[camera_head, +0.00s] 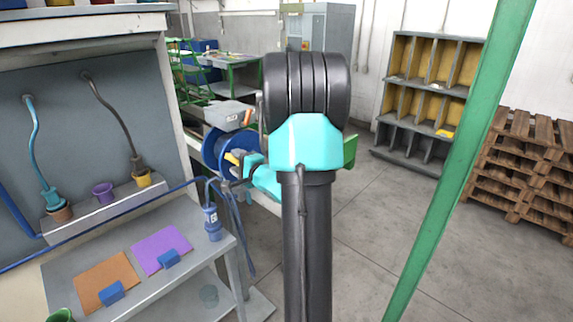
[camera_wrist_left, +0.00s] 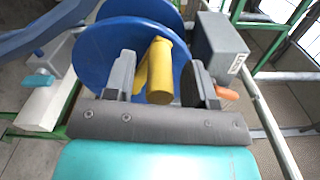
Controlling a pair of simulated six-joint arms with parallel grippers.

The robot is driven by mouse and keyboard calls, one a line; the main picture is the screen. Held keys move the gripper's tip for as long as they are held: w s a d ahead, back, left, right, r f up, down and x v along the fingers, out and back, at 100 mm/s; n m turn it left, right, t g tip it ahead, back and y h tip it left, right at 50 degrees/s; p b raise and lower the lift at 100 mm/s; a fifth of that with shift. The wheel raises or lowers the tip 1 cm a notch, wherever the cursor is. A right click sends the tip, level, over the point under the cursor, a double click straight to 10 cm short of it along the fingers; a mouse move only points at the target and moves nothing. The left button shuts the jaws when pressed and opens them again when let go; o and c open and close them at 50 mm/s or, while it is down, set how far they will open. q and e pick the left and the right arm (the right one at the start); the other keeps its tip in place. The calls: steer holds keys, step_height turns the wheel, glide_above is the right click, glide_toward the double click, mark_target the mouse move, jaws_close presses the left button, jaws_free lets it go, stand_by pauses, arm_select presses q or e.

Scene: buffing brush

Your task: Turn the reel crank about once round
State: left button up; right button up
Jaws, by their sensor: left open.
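The blue reel (camera_head: 212,147) stands beyond the bench, partly hidden by my arm. Its yellow crank handle (camera_head: 231,158) shows small beside my left gripper (camera_head: 236,168). In the left wrist view the reel's blue disc (camera_wrist_left: 100,55) fills the upper middle, and the yellow handle (camera_wrist_left: 159,68) sticks out toward the camera. My left gripper (camera_wrist_left: 162,85) is open, with one grey finger on each side of the handle. Gaps show between fingers and handle; I cannot tell if either touches. My right gripper is not in view.
A grey box (camera_wrist_left: 218,48) with an orange part stands right beside the reel. A grey bench (camera_head: 190,225) at the left carries orange and purple mats, blue blocks and a blue bottle (camera_head: 212,223). A green post (camera_head: 455,165) crosses the right side. Open floor lies beyond.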

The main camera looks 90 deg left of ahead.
arm_select(q)
steer(key=v, duration=1.7)
steer(key=shift+w, duration=0.2)
